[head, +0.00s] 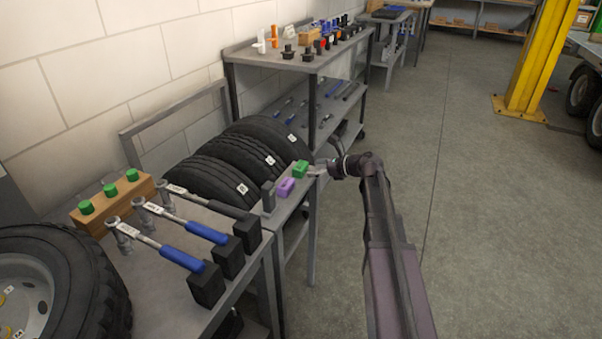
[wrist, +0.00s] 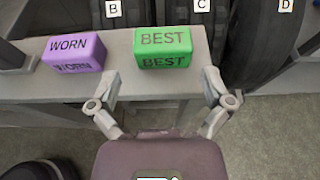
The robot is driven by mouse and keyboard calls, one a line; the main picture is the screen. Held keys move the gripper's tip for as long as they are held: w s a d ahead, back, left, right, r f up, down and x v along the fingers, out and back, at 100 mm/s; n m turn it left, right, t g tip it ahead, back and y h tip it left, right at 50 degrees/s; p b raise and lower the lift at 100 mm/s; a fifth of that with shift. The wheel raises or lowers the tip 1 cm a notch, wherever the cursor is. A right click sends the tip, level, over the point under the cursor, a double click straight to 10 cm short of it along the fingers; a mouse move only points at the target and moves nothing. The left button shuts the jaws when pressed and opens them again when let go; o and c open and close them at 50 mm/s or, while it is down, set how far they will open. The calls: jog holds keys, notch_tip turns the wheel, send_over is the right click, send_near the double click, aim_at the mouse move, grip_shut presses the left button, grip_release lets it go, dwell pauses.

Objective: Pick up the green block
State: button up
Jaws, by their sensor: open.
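The green block (wrist: 163,48), marked BEST, sits on a narrow grey ledge in front of the tires. It also shows in the head view (head: 300,168). A purple block (wrist: 74,52), marked WORN, sits to its left on the same ledge and shows in the head view too (head: 285,187). My gripper (wrist: 162,86) is open and empty. Its fingers are spread on the near side of the green block, one towards each side of it. In the head view my gripper (head: 318,171) is at the right end of the ledge, close to the green block.
Several black tires (head: 238,160) stand behind the ledge (wrist: 20,88), with letter tags B, C and D. A dark upright block (head: 268,196) stands left of the purple block. Open floor (head: 480,220) lies right.

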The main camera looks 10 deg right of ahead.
aim_at(305, 168)
jog(key=shift+w+a, duration=0.1)
jog(key=shift+a, duration=0.05)
jog(key=shift+b+x, duration=1)
jog(key=shift+x, duration=1.65)
jog(key=shift+f, duration=0.15)
jog(key=c, duration=0.9)
